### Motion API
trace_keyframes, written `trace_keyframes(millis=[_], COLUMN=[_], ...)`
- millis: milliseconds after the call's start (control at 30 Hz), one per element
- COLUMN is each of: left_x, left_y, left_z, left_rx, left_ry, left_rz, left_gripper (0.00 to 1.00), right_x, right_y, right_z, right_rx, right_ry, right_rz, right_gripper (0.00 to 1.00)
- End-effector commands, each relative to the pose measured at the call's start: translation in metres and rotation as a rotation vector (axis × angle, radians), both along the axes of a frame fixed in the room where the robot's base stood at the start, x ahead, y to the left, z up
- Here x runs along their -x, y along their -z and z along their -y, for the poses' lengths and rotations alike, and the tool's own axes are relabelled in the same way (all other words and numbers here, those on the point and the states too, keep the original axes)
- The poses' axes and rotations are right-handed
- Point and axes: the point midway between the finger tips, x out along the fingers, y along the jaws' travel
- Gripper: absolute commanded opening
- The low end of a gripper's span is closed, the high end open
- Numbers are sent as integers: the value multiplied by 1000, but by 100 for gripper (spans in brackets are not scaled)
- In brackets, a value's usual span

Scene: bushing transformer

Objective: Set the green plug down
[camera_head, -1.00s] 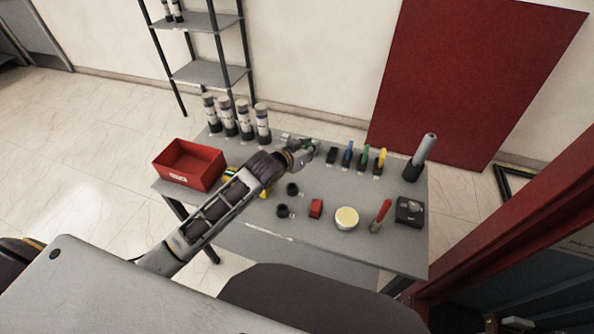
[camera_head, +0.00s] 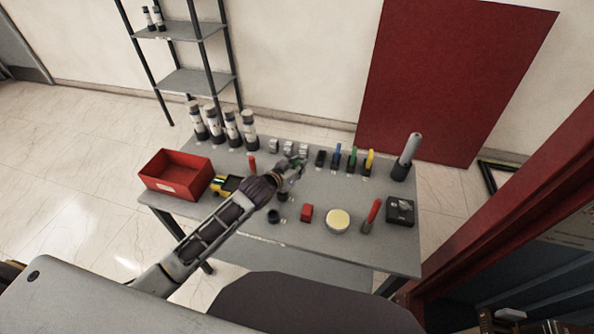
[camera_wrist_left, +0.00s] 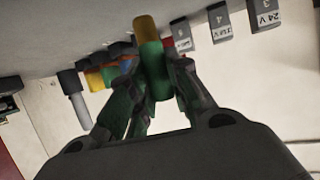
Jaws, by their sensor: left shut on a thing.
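The green plug (camera_wrist_left: 152,62), a green cylinder with a brass-coloured end, is between the fingers of my left gripper (camera_wrist_left: 150,85) in the left wrist view. The gripper is shut on it. In the head view my left gripper (camera_head: 296,168) is over the rear middle of the grey table (camera_head: 310,250), and only a little green shows at its tips. Whether the plug touches the table is hard to tell. My right gripper is not in view.
Small labelled grey blocks (camera_head: 274,146) stand just behind the gripper. Black, blue, green (camera_head: 352,158) and yellow (camera_head: 369,160) pieces stand right of it. A red bin (camera_head: 176,174) is at the left. A black ring (camera_head: 273,216) and red block (camera_head: 306,213) lie in front.

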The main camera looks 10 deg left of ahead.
Motion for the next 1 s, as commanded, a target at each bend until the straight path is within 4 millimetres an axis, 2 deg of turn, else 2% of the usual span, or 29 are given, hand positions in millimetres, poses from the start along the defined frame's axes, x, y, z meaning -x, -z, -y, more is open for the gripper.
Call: trace_keyframes(millis=[200, 500, 667, 700, 800, 867, 1000], left_x=[0, 0, 0, 0, 0, 0, 0], left_y=[20, 21, 24, 24, 24, 24, 24], left_z=[0, 0, 0, 0, 0, 0, 0], left_rx=[0, 0, 1, 0, 0, 0, 0], left_ry=[0, 0, 0, 0, 0, 0, 0], left_rz=[-2, 0, 0, 0, -1, -1, -1], left_gripper=[0, 0, 0, 22, 35, 41, 41], right_x=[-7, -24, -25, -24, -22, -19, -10], right_y=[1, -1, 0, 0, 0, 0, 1], right_z=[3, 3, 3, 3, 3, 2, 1], right_rx=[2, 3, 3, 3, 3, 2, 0], right_ry=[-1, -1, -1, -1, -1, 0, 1], right_rz=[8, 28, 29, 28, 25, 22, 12], right_gripper=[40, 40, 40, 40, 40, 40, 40])
